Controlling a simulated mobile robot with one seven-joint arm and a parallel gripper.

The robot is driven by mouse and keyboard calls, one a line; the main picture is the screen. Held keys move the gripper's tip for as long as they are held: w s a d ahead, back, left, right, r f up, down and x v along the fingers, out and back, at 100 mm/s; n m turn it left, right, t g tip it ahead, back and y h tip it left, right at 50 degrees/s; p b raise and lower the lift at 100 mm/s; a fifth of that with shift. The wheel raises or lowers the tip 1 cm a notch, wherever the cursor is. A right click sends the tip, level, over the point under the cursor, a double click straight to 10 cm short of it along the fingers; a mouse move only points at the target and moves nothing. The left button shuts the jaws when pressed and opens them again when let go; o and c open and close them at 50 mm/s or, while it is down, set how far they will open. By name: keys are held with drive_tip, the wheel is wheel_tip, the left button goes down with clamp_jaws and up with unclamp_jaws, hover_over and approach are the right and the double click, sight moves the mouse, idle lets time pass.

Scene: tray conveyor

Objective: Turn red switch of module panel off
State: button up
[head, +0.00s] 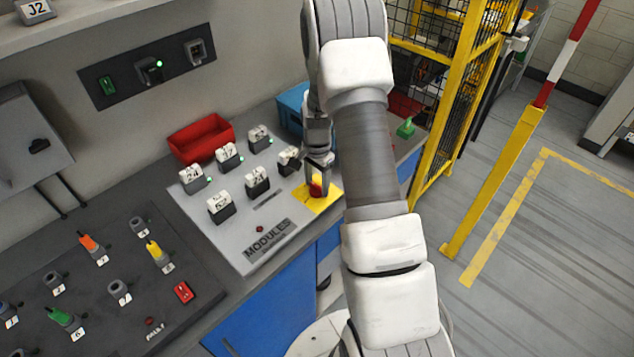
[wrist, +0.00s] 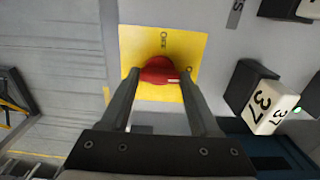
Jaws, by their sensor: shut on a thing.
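The module panel (head: 240,235) is a light grey plate on the bench, marked "MODULES". Its red switch (head: 316,188) is a round knob on a yellow square plate (head: 327,200) at the panel's right end. In the wrist view the red switch (wrist: 158,70) shows a pale mark on its right side, and lettering is on the yellow plate around it. My gripper (head: 318,183) points down at the switch, and in the wrist view its two fingers (wrist: 160,80) stand on either side of the red knob, shut on it. The finger contact points are partly hidden.
Several numbered white-topped modules (head: 228,155) stand on the panel, one marked 37 (wrist: 268,110) close to my gripper. A red bin (head: 201,138) and a blue bin (head: 292,105) are behind. A dark panel with levers (head: 110,275) lies left. Yellow fencing (head: 440,130) is at right.

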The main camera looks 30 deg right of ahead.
drive_tip(key=c, duration=0.4)
drive_tip(key=shift+n+b, duration=0.3)
drive_tip(key=shift+b, duration=0.05)
drive_tip(key=n+b, duration=0.2)
drive_tip(key=shift+f+n, duration=0.1)
drive_tip(key=shift+n, duration=0.3)
drive_tip(key=n+b, duration=0.2)
drive_tip(key=n, duration=0.2)
drive_tip(key=shift+n, duration=0.3)
drive_tip(key=n+b, duration=0.2)
drive_tip(key=n, duration=0.3)
drive_tip(key=shift+n, duration=2.4)
drive_tip(key=shift+r, duration=0.2)
drive_tip(key=o, duration=1.4)
drive_tip(key=shift+c, duration=0.2)
